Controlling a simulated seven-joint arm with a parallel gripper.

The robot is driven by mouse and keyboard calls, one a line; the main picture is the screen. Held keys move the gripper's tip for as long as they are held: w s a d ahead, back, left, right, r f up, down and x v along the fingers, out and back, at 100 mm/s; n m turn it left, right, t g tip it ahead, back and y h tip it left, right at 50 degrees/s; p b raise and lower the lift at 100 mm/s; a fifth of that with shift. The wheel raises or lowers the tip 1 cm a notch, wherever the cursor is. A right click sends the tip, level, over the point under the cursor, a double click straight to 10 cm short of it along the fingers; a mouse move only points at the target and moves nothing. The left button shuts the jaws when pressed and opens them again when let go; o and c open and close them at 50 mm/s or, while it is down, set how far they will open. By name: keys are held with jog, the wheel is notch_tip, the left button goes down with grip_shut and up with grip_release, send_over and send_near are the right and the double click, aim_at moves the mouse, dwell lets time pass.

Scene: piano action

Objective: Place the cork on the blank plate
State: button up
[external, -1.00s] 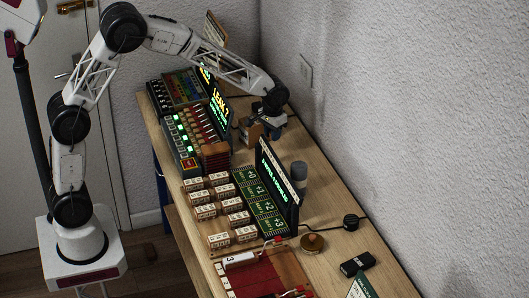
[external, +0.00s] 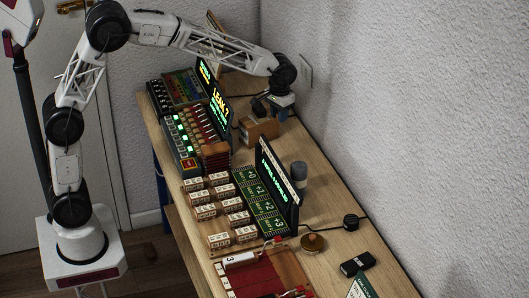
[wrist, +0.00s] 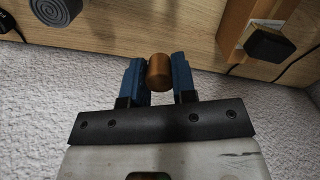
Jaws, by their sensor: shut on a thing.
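My gripper (wrist: 159,78) is shut on a small brown cylinder, the cork (wrist: 159,71), held between its two blue fingertips in the wrist view. In the external view my gripper (external: 282,108) is beyond the lit panels, near the wall and the far end of the bench. The cork is too small to make out there. I cannot pick out the blank plate with certainty in either view.
A wooden box (external: 258,129) stands close to my gripper, and a wooden block with a black part (wrist: 268,45) shows in the wrist view. A grey cylinder (external: 299,171) stands behind the upright display (external: 277,186).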

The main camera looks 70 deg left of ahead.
aim_at(359, 262)
jog(key=d, duration=2.2)
jog(key=shift+s+d, duration=0.15)
jog(key=shift+d, duration=0.25)
jog(key=s+d, duration=0.4)
jog(key=d, duration=0.8)
jog(key=s+d, duration=0.4)
jog(key=d, duration=0.8)
notch_tip(359, 262, down, 13)
jog(key=shift+f, duration=0.1)
jog(key=shift+w+d, duration=0.1)
jog(key=shift+w+d+f, duration=0.25)
jog(key=shift+w+d, duration=1.1)
jog(key=shift+w, duration=0.75)
jog(key=shift+w+d+f, duration=0.2)
jog(key=shift+w+d, duration=1.15)
jog(key=shift+w, duration=0.8)
jog(key=shift+w+d+f, duration=0.25)
jog(key=shift+w+d, duration=1.1)
jog(key=shift+w, duration=0.75)
jog(key=shift+w, duration=0.1)
jog(key=shift+w+d, duration=0.2)
jog(key=shift+f, duration=1.75)
